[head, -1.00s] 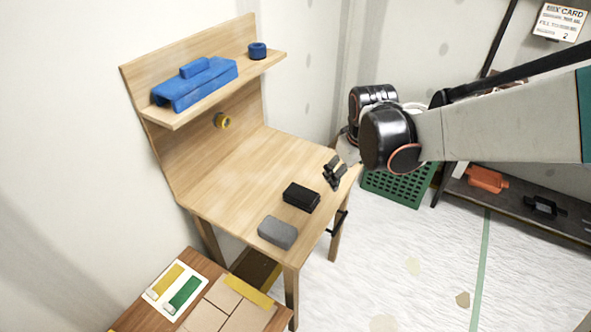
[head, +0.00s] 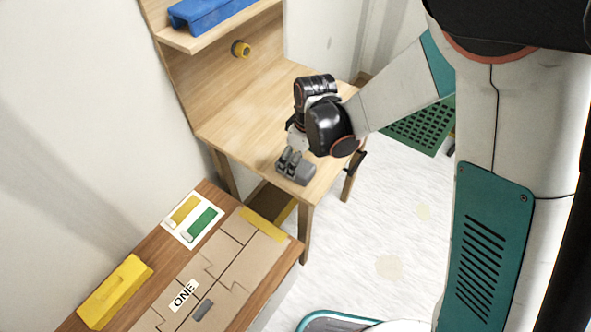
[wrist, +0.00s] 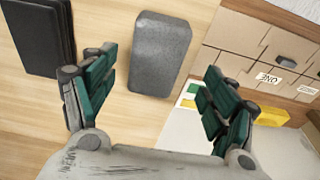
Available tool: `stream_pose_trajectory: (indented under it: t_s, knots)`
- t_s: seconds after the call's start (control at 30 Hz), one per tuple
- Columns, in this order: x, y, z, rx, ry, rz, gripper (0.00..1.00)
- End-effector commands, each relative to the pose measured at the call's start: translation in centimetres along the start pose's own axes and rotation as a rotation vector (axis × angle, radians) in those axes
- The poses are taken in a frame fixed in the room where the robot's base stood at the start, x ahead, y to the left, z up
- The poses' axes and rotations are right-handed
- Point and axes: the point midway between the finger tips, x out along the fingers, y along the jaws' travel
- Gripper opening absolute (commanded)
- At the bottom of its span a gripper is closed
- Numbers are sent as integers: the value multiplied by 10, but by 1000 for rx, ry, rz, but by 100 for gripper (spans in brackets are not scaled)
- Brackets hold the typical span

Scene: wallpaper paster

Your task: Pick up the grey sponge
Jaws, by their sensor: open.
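The grey sponge (wrist: 160,54) is a rounded block lying flat on the light wooden table. In the wrist view it lies between and ahead of my two open fingers. In the head view part of the sponge (head: 300,175) shows near the table's front corner, with the rest hidden behind my fingers. My gripper (head: 289,163) is over the sponge and points down. It also shows in the wrist view (wrist: 160,85), open with nothing between its pads. I cannot tell how high the fingertips are above the sponge.
A black block (wrist: 38,35) lies left of the sponge in the wrist view, near my left finger. The table's front edge is close to the sponge. A lower brown surface (head: 230,290) holds cardboard and a yellow block (head: 115,290). The table's back left (head: 255,105) is clear.

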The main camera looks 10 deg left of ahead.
Motion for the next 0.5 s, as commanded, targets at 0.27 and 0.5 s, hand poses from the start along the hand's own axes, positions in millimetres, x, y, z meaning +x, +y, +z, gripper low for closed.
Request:
stream_pose_trajectory:
  t_s: [0.27, 0.5]
  knots:
    - [17, 1, -1, 0, 0, 0, 78]
    - [52, 5, -4, 0, 0, 0, 78]
